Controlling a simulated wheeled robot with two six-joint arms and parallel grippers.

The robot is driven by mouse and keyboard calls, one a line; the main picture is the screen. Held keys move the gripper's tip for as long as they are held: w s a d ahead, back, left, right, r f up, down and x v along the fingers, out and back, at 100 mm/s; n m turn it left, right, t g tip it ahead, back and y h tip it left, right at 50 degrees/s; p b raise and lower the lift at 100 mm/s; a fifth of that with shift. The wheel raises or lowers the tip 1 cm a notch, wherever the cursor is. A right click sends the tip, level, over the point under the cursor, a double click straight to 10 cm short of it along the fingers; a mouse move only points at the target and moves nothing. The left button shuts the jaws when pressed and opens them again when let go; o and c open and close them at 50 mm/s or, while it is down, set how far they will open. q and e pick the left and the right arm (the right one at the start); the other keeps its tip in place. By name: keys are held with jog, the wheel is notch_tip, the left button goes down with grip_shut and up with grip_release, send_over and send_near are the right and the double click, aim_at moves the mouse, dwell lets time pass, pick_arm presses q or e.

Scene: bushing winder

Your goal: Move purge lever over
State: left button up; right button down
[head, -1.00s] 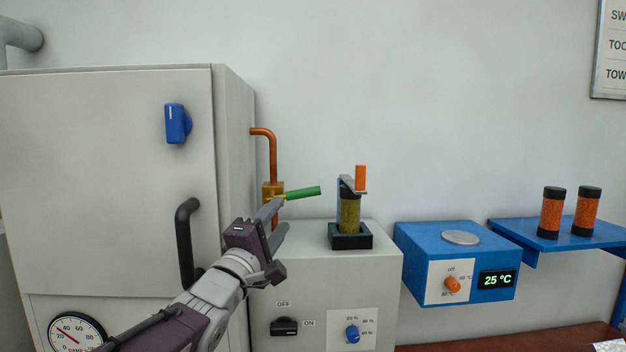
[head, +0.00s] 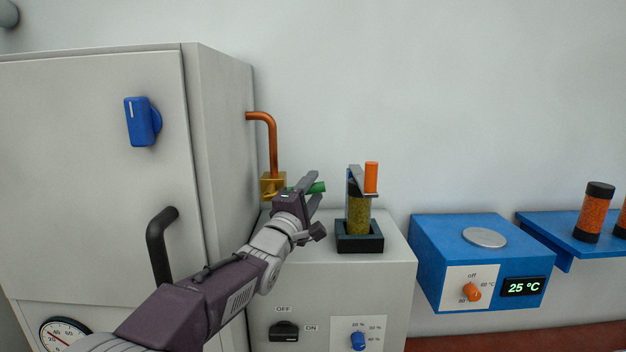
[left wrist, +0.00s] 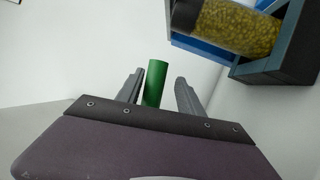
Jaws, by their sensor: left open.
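The purge lever has a green handle (head: 316,187) and comes out of a brass valve block (head: 272,184) on the copper pipe at the side of the grey cabinet. My left gripper (head: 314,190) is open at the lever. In the left wrist view the green handle (left wrist: 154,83) lies between the two open fingers (left wrist: 157,88), with a small gap on each side. In the head view my gripper hides the middle of the lever. My right gripper is not in view.
Close to the right stands a cartridge of yellow-green beads (head: 358,214) in a black holder (head: 360,243), with an orange handle (head: 371,178) on top. A blue heater (head: 440,240) reading 25 °C and a blue shelf (head: 545,225) with orange cartridges are further right.

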pick_arm(q)
jog(key=shift+s+a+r, duration=0.2)
jog(key=shift+s, duration=0.2)
jog(key=shift+s+a+r, duration=0.15)
jog(key=shift+s+r, duration=0.05)
jog(key=shift+s, duration=0.2)
jog(key=c, duration=0.4)
jog(key=shift+w+d, duration=0.15)
jog(key=shift+w, duration=0.05)
grip_shut()
jog(key=shift+r, duration=0.1)
